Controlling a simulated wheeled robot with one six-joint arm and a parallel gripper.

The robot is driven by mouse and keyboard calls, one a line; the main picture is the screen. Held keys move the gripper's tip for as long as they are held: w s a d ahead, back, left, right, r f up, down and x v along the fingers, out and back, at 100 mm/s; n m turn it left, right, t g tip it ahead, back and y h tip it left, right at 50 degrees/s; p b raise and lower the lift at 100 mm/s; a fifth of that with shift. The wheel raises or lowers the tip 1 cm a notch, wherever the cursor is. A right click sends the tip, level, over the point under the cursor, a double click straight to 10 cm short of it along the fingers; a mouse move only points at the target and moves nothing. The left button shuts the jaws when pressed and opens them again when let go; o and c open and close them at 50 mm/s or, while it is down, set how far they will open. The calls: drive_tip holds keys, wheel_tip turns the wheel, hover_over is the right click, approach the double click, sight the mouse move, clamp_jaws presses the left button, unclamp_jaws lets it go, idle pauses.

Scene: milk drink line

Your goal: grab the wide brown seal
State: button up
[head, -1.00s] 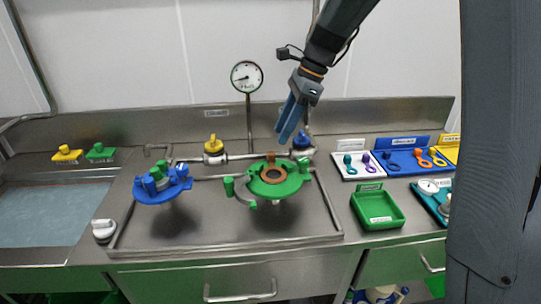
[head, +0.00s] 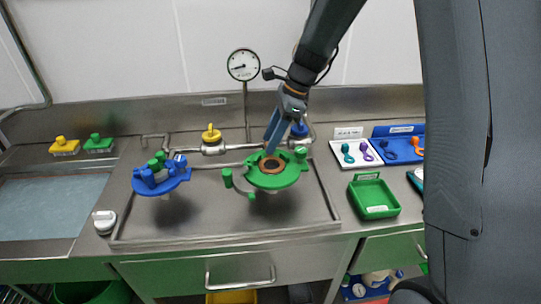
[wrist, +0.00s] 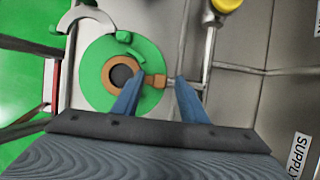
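The wide brown seal (head: 272,172) is a brown ring with a small tab. It lies on the round green holder (head: 287,180) above the steel counter. The wrist view shows the ring (wrist: 107,76) around a dark centre, its tab pointing right on the green disc (wrist: 93,93). My gripper (head: 270,151) is just above the far side of the seal. In the wrist view my gripper (wrist: 160,78) has its blue fingers apart, one on each side of the tab in the picture. Nothing is held between them. Whether the fingers touch the seal cannot be told.
A blue holder (head: 162,187) stands left of the green one. Behind are a pipe with yellow (head: 210,133) and blue valve handles and a gauge (head: 243,65). A green tray (head: 374,198) and a white tray (head: 345,163) lie to the right.

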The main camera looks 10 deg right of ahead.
clamp_jaws()
drive_tip(key=shift+r, duration=0.1)
